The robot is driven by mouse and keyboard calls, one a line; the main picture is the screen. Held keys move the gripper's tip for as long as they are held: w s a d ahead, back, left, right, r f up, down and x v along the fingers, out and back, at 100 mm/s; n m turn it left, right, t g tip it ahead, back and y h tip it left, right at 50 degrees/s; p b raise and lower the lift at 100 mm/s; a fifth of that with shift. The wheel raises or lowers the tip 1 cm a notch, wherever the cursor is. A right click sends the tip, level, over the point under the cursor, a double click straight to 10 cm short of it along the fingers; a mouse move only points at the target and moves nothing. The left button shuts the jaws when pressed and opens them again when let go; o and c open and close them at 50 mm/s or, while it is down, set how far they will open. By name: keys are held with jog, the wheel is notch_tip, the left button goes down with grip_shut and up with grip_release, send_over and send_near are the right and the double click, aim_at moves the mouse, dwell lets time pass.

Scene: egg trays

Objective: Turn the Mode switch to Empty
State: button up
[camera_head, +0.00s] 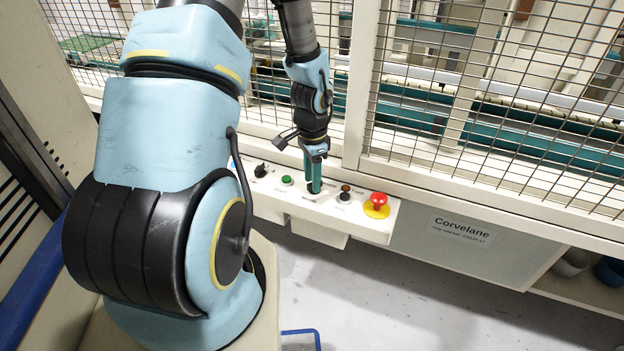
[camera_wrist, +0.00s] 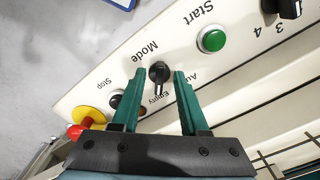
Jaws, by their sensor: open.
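The Mode switch (camera_wrist: 158,72) is a small black rotary knob on the cream control panel (camera_head: 365,227). In the wrist view the word Mode is printed beside it, with Empty and a partly hidden Auto label on its other side. My gripper (camera_wrist: 160,73) is open, with one teal finger on each side of the knob. Small gaps seem to show between fingers and knob; contact is not clear. In the head view my gripper (camera_head: 313,188) reaches down to the panel and mostly hides the knob.
A green Start button (camera_wrist: 212,40) and another black selector (camera_wrist: 289,8) sit to one side. A black Stop button (camera_wrist: 115,99) and a red emergency button (camera_head: 378,199) on yellow sit on the other. A mesh fence (camera_head: 490,100) rises behind the panel.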

notch_tip(320, 180, up, 10)
dwell(0.4)
jog(key=shift+r, duration=0.15)
jog(key=s+a+r+n+t+p, duration=0.1)
jog(key=s+a+r+n, duration=0.7)
jog(key=a+r+n, duration=0.2)
jog(key=a+n, duration=0.2)
jog(key=shift+s+a+n+t+p, duration=0.15)
jog(key=shift+a+n+t+p, duration=0.15)
jog(key=shift+n, duration=0.1)
